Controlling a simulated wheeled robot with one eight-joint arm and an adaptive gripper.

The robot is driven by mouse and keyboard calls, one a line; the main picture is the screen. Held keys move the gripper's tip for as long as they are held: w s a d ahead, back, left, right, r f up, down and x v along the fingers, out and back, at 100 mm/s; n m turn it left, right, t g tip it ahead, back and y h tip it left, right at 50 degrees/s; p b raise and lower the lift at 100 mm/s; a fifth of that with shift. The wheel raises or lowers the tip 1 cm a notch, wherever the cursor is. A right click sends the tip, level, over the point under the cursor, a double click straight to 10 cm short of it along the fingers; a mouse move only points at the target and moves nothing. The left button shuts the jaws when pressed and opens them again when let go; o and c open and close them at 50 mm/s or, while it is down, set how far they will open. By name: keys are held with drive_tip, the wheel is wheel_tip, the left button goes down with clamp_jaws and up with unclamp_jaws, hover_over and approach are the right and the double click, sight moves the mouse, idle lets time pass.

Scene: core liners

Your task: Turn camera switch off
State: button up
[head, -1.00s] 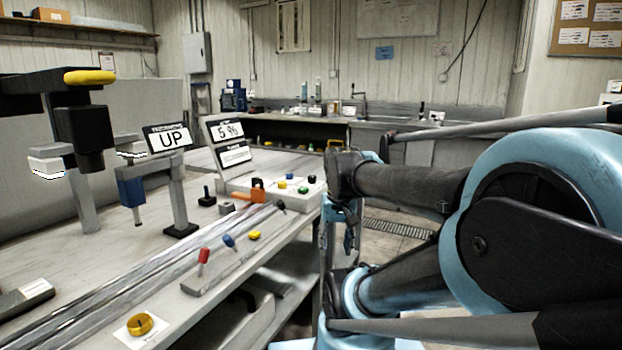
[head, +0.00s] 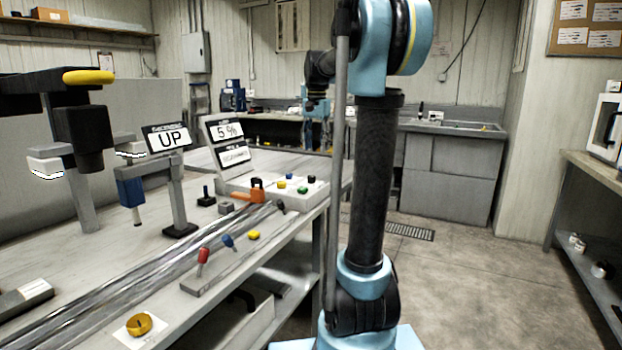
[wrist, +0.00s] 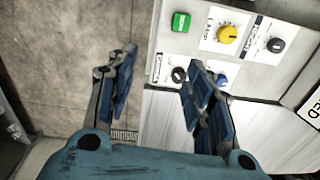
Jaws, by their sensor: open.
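The control panel (head: 268,194) on the bench carries small knobs and switches. Its labels are too small to read, so I cannot tell which control is the camera switch. In the wrist view, the panel (wrist: 190,57) shows a green square control (wrist: 181,21), a yellow knob (wrist: 228,34), a black knob (wrist: 276,45), a dark knob (wrist: 179,75) and a blue knob (wrist: 221,80). My gripper (wrist: 160,62) is open and empty. Its right finger overlaps the panel's lower knobs in the picture; its left finger is over the floor. Contact does not show. In the head view my gripper (head: 316,108) hangs from the raised arm.
An orange lever (head: 250,195) stands at the panel's left. A strip (head: 220,262) with red, blue and yellow controls lies nearer. Floor (head: 470,270) to the right is clear up to a shelf (head: 590,190).

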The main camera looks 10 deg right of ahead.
wheel_tip(320, 180, up, 2)
drive_tip(key=m, duration=0.2)
hover_over(311, 176)
drive_tip(key=f, duration=1.7)
drive_tip(key=shift+w+d+f, duration=0.1)
drive_tip(key=shift+w, duration=0.15)
drive_tip(key=shift+c, duration=0.2)
drive_tip(key=c, duration=1)
